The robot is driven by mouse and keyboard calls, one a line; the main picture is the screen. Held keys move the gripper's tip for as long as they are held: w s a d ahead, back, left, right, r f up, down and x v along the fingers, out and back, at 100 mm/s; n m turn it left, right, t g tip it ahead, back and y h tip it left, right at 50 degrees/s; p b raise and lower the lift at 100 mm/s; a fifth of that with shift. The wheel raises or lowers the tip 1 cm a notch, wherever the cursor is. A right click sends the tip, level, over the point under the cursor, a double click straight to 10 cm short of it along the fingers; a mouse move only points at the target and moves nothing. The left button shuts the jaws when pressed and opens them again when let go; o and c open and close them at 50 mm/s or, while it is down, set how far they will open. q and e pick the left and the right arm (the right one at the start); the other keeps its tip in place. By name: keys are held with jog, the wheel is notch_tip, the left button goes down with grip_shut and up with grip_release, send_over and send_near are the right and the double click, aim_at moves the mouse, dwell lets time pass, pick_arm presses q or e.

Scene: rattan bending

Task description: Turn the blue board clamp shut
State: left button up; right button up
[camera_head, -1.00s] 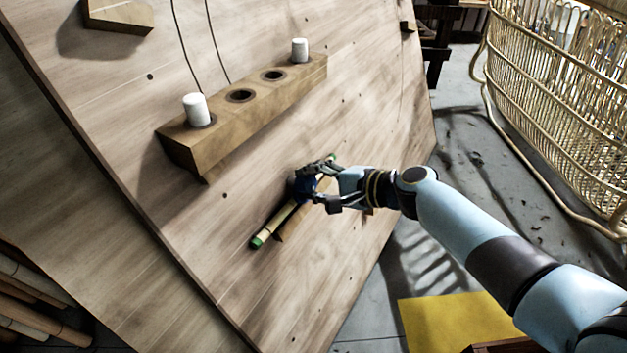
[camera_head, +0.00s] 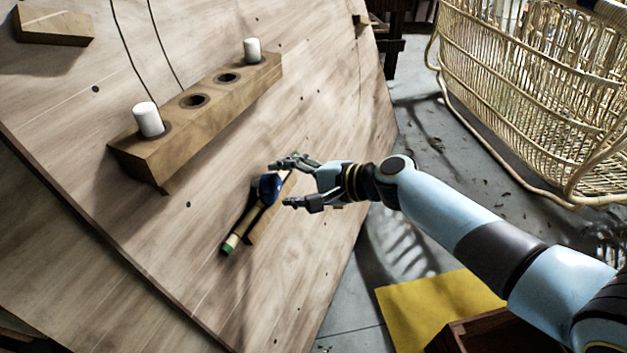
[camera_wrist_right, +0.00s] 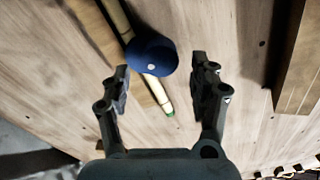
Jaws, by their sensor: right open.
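The blue board clamp (camera_head: 268,188) sits on the tilted wooden board (camera_head: 215,215), over a pale rattan rod (camera_head: 240,230) with green ends and beside a wooden strip (camera_head: 262,225). My right gripper (camera_head: 280,182) is open, with one finger above and one below the clamp in the head view. In the right wrist view, the blue clamp (camera_wrist_right: 151,54) is a round knob just ahead of the two spread fingertips, apart from them. The rod (camera_wrist_right: 158,92) passes beneath the clamp. My left gripper is in neither view.
A wooden block (camera_head: 200,118) with holes and two white pegs is fixed on the board above the clamp. A smaller block (camera_head: 52,26) is at the upper left. A rattan basket-like piece (camera_head: 530,90) stands at the right. A yellow mat (camera_head: 430,305) lies on the floor.

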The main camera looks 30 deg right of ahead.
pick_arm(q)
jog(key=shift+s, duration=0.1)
pick_arm(e)
jog(key=v, duration=0.9)
jog(key=shift+s+d, duration=0.1)
jog(key=shift+s, duration=0.05)
